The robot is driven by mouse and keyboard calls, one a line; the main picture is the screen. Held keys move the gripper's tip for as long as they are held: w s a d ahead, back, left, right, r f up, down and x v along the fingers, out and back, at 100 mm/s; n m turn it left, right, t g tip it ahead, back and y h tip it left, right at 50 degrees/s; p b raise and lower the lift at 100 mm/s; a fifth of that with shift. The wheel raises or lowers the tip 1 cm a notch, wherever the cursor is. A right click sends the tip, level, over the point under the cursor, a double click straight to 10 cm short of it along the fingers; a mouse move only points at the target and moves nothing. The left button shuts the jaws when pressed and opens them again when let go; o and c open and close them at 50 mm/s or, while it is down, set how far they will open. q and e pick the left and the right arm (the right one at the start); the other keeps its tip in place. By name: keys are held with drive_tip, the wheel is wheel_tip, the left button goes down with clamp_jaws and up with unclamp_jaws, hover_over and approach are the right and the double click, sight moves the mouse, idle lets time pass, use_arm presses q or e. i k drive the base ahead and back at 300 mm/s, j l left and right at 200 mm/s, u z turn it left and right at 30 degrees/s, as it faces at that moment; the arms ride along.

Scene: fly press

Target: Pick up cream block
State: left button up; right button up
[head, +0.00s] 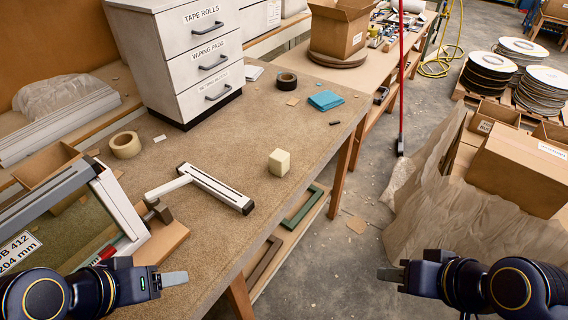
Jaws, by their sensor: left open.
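The cream block (279,162) is a small cube with softened edges. It stands on the brown bench top (225,240), near the bench's right edge, in the middle of the head view. My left gripper (176,279) is open and empty at the lower left, nearer to me than the block and well apart from it. My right gripper (388,274) is at the lower right, past the bench edge and above the floor. It is seen from the side, so its jaw gap is hidden.
A white and grey L-shaped frame piece (216,188) lies left of the block. A glazed frame (75,225) leans at the lower left. Bench around the block is clear.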

sight(279, 159)
drive_tip(key=i+l+u, duration=0.1)
drive_tip(key=u, duration=1.4)
drive_tip(key=l+u, duration=0.1)
drive_tip(key=l, duration=0.55)
drive_tip(key=i+l, duration=0.1)
drive_tip(key=l, duration=0.5)
drive_tip(key=i+u, duration=0.05)
